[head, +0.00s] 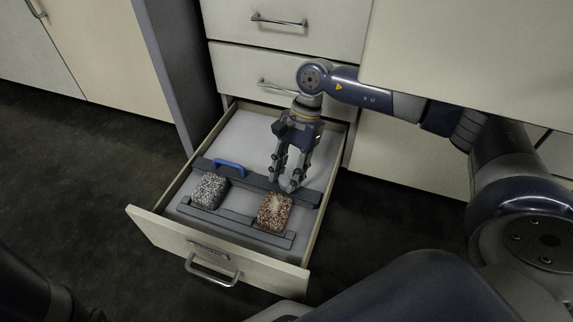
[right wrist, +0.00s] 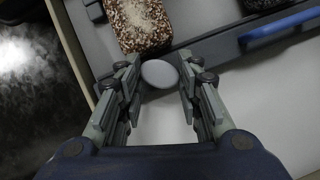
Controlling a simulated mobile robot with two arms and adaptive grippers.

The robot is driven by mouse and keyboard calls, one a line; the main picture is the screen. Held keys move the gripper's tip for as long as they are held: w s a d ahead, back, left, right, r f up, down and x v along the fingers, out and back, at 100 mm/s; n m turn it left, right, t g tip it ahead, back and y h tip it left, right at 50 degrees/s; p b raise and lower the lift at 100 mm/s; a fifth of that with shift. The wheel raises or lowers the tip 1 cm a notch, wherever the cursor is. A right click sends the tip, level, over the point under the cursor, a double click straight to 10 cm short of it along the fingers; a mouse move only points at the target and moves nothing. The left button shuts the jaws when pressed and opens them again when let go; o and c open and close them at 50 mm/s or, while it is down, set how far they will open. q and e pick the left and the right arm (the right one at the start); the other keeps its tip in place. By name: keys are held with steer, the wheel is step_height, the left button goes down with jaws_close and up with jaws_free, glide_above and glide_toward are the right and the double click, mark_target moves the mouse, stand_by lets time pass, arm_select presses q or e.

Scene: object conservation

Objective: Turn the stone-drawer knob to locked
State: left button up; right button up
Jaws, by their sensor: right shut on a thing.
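The drawer (head: 145,222) is pulled open, with two speckled stones inside: a grey one (head: 209,190) on the left and a red-brown one (head: 275,211) on the right. The red-brown stone also shows in the right wrist view (right wrist: 140,22). A round pale grey knob (right wrist: 160,74) sits by the dark rail behind the red-brown stone. My right gripper (head: 284,182) points down into the drawer and is shut on the knob, one finger on each side. I see no lock mark, so I cannot tell the knob's setting. My left gripper is not in view.
A dark back rail (head: 252,178) carries a blue handle (head: 230,166) left of my right gripper. A front rail (head: 240,222) runs before the stones. Closed drawers (head: 285,62) stand above and behind. The drawer floor behind the back rail is bare.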

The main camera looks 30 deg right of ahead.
steer(key=shift+s+f+m, duration=0.1)
steer(key=shift+s+m, duration=0.05)
steer(key=shift+m, duration=0.35)
steer(key=o, duration=1)
steer(key=shift+d, duration=0.1)
steer(key=shift+d+r, duration=0.15)
steer(key=shift+r, duration=0.35)
steer(key=v, duration=1.1)
steer(key=shift+s+d, duration=0.1)
steer(key=shift+d, duration=0.05)
steer(key=shift+c, duration=0.3)
